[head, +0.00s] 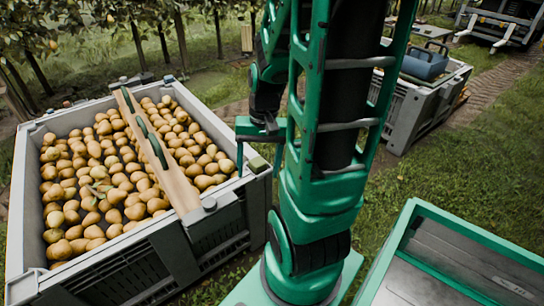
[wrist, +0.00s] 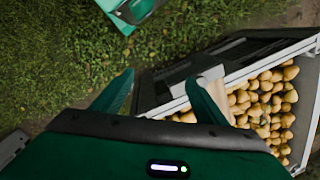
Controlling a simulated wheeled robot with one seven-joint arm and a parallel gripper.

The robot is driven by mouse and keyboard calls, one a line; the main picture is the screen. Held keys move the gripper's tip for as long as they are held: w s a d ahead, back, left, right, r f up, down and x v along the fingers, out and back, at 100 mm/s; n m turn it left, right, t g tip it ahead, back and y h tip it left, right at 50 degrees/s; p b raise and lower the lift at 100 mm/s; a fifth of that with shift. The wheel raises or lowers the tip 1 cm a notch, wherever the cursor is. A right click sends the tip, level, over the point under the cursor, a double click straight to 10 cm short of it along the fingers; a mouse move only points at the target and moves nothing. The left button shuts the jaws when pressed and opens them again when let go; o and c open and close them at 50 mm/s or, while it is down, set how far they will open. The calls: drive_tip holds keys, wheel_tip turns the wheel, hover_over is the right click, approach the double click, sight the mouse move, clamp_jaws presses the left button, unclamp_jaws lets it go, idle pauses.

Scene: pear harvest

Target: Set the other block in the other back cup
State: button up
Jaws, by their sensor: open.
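My gripper (head: 259,160) is open and empty, pointing down near the right corner of the grey bin. It shows in the wrist view with two green fingers apart (wrist: 160,78). An olive-green block-like piece (head: 258,165) sits on that bin corner, between the fingers in the head view; I cannot tell the height gap. It cannot be made out in the wrist view. A small grey cup-like fitting (head: 209,204) is on the near rim.
The grey bin (head: 135,262) is full of pears (head: 90,190). A wooden plank (head: 158,155) with dark green ovals lies across it. A second bin (head: 402,105) carries a blue container (head: 425,64). Grass and tree rows surround them.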

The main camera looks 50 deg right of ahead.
drive_tip(key=s+a+r+n+h, duration=0.1)
drive_tip(key=s+a+r+n, duration=0.1)
drive_tip(key=s+r, duration=0.5)
wheel_tip(320, 180, up, 2)
drive_tip(key=shift+s+r+n, duration=0.15)
drive_tip(key=shift+s+n, duration=0.15)
drive_tip(key=shift+n, duration=0.1)
drive_tip(key=shift+a, duration=0.1)
idle(0.7)
